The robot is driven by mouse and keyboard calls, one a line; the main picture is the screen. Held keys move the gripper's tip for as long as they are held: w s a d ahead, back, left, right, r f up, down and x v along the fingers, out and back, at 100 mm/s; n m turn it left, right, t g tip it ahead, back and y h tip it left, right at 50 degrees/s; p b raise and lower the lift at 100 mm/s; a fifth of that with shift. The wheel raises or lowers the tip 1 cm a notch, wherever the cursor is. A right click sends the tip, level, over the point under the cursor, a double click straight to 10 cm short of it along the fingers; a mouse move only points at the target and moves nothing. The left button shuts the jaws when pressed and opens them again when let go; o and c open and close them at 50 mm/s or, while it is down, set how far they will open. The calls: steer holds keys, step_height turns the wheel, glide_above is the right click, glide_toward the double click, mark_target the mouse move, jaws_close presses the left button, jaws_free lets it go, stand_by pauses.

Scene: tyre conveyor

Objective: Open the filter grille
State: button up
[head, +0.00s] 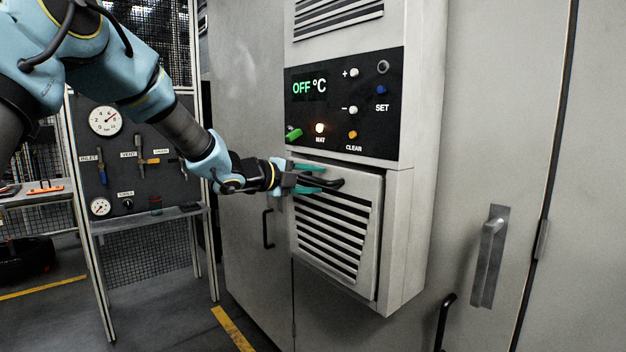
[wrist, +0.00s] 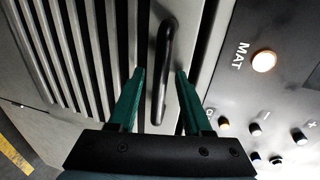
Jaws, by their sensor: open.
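The filter grille (head: 340,245) is a grey slatted panel on the lower front of the control unit, and it looks shut or nearly so. Its black bar handle (head: 325,184) runs along the top of the grille. My gripper (head: 320,175) is at the handle with its green fingers apart. In the wrist view the handle (wrist: 162,65) lies between the two open fingertips (wrist: 160,72), with visible gaps on both sides. The grille slats (wrist: 75,50) fill the left of that view. I cannot tell whether either finger touches the handle.
Just above the grille is the black control panel (head: 345,100), showing "OFF °C", with knobs and a lit MAT button (head: 320,128). Grey cabinet doors with handles (head: 490,250) flank the unit. A gauge board (head: 130,150) and shelf stand at left. The floor below is clear.

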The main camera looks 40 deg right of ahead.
jaws_close()
stand_by(1.3)
